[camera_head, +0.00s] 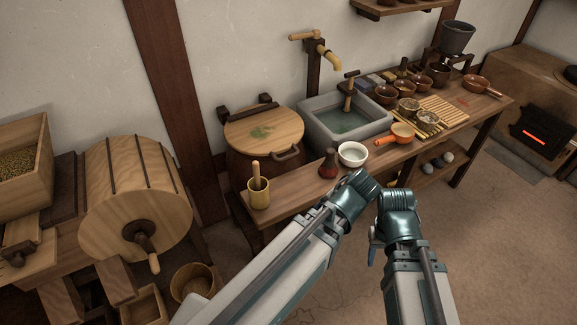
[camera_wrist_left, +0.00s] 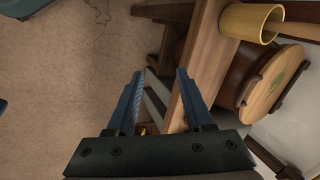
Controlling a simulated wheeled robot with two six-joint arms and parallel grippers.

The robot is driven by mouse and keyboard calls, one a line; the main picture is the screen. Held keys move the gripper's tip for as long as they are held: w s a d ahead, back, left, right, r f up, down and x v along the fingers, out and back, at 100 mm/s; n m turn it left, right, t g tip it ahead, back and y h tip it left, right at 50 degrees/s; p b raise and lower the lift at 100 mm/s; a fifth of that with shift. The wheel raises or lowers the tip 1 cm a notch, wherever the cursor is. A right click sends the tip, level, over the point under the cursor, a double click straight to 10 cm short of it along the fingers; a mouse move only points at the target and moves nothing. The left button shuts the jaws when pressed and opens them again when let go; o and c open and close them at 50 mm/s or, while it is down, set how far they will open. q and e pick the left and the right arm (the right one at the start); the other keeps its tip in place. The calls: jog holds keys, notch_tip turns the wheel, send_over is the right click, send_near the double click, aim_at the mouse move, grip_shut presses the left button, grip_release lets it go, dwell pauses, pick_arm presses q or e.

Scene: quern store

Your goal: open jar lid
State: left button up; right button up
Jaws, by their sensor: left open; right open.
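A large dark jar (camera_head: 232,163) stands against the wall left of the sink. Its round wooden lid (camera_head: 263,130) lies on top, with a green mark and a dark handle at its front right edge. The lid also shows in the left wrist view (camera_wrist_left: 272,84) at the right edge. My left gripper (camera_wrist_left: 158,74) is open and empty, pointing past the wooden bench edge, apart from the lid. In the head view its fingers are hidden behind my arm. My right gripper (camera_head: 373,256) shows only partly, below its wrist in front of the bench, touching nothing that I can see.
A wooden bench (camera_head: 300,187) holds a wooden mortar with pestle (camera_head: 258,193), a red-brown bottle (camera_head: 328,164), a white bowl (camera_head: 352,154) and several brown bowls. A stone sink (camera_head: 345,120) stands behind. A wooden drum (camera_head: 135,195) stands left. Floor at right is clear.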

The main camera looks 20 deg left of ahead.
pick_arm(q)
jog(key=w+a+f+m+t+y+b, duration=0.1)
jog(key=w+a+t+y+b, duration=0.1)
jog(key=w+a+b, duration=0.1)
jog(key=w+a+f+m+t+y+b, duration=0.1)
jog(key=w+a+t+y+b, duration=0.1)
jog(key=w+b, duration=0.3)
jog(key=w+a+f+m+t+y+b, duration=0.1)
jog(key=w+a+t+y+b, duration=0.1)
jog(key=b, duration=0.4)
jog(key=shift+w+a+f+t+y+b, duration=0.2)
jog(key=shift+w+a+t+y+b, duration=0.2)
jog(key=shift+w+a+y, duration=0.7)
jog(key=shift+w+a+r+m+t, duration=0.35)
jog(key=shift+w+r+t, duration=0.1)
jog(key=shift+w, duration=0.2)
pick_arm(e)
notch_tip(320, 180, down, 18)
jog(key=shift+f, duration=0.1)
